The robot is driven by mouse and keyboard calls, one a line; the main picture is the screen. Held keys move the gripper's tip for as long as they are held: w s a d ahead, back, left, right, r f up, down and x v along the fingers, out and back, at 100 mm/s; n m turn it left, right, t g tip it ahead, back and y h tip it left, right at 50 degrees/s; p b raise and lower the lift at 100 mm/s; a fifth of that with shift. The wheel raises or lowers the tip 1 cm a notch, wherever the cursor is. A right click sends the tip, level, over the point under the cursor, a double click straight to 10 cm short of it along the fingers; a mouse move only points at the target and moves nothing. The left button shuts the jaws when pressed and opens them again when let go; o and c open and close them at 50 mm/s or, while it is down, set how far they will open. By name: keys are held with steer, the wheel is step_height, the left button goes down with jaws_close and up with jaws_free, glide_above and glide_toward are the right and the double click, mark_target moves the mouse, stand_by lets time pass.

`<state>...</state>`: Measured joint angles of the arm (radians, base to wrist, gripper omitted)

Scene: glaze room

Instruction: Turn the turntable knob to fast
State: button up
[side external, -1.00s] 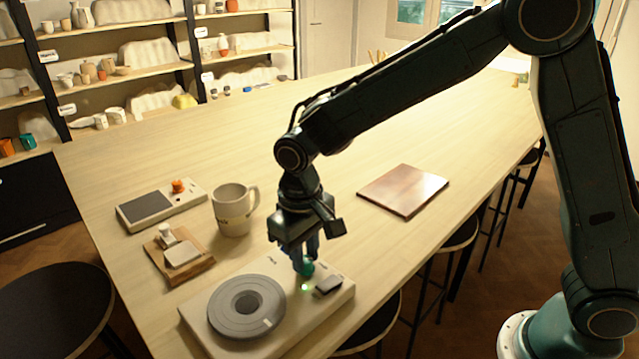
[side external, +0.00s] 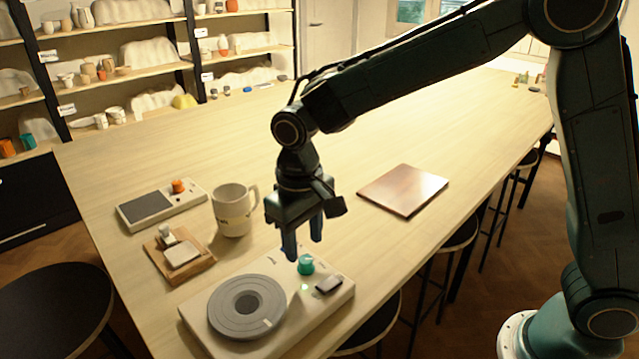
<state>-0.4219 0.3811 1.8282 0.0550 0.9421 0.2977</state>
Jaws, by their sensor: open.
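The turntable (side external: 199,315) is a pale base at the table's front edge with a grey round platter (side external: 247,307) on its left part. A teal knob (side external: 306,265) stands upright on the base, right of the platter, with a small green light just in front of it. The knob's setting marks are too small to read. My gripper (side external: 303,248) points down, open and empty, with its fingers above and behind the knob and apart from it.
A dark switch block (side external: 329,285) sits on the base right of the knob. A mug (side external: 233,210), a wooden board with a small device (side external: 180,254), and a panel with an orange knob (side external: 160,206) stand at left. A brown board (side external: 403,190) lies at right.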

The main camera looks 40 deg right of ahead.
mark_target(308, 260)
step_height(308, 260, up, 10)
steer(key=shift+a+r, duration=0.15)
steer(key=shift+a, duration=0.05)
stand_by(0.5)
steer(key=s+d+r+t, duration=0.3)
steer(key=s+d+r, duration=0.2)
steer(key=s+d, duration=0.5)
steer(key=s+d+f+t, duration=0.1)
steer(key=s+d, duration=0.2)
steer(key=s, duration=0.3)
steer(key=s+d+f+m+t, duration=0.1)
steer(key=s+d+f, duration=0.1)
steer(key=s+d, duration=0.2)
steer(key=shift+s+f+t, duration=0.25)
steer(key=shift+s+t, duration=0.05)
steer(key=shift+s, duration=0.6)
